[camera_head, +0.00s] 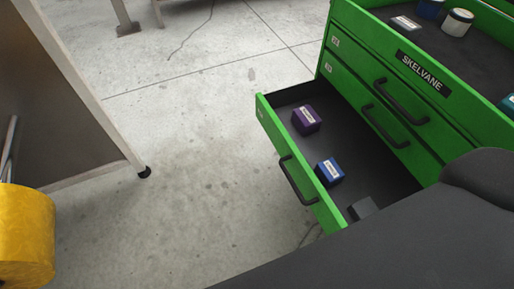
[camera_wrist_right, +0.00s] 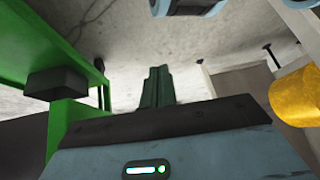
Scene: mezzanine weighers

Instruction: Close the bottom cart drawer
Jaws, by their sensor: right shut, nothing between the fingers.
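The green tool cart (camera_head: 437,142) stands at the right in the head view. Its bottom drawer (camera_head: 273,133) is pulled well out to the left, with a black bar handle (camera_head: 297,182) on its front. A purple box (camera_head: 306,119), a blue box (camera_head: 329,172) and a grey block (camera_head: 362,208) lie inside. My dark arm covers the drawer's near end. My right gripper (camera_wrist_right: 157,85) shows in the right wrist view, its fingers together and empty. Green panels, which look like cart parts, are to its left there; I cannot tell whether they touch. My left gripper is not in view.
The upper drawers with handles (camera_head: 402,102) are shut. Cans (camera_head: 457,22) stand on the cart's top. A metal-framed panel (camera_head: 90,90) and a yellow roll (camera_head: 25,235) are at the left. Concrete floor (camera_head: 190,160) left of the drawer is clear.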

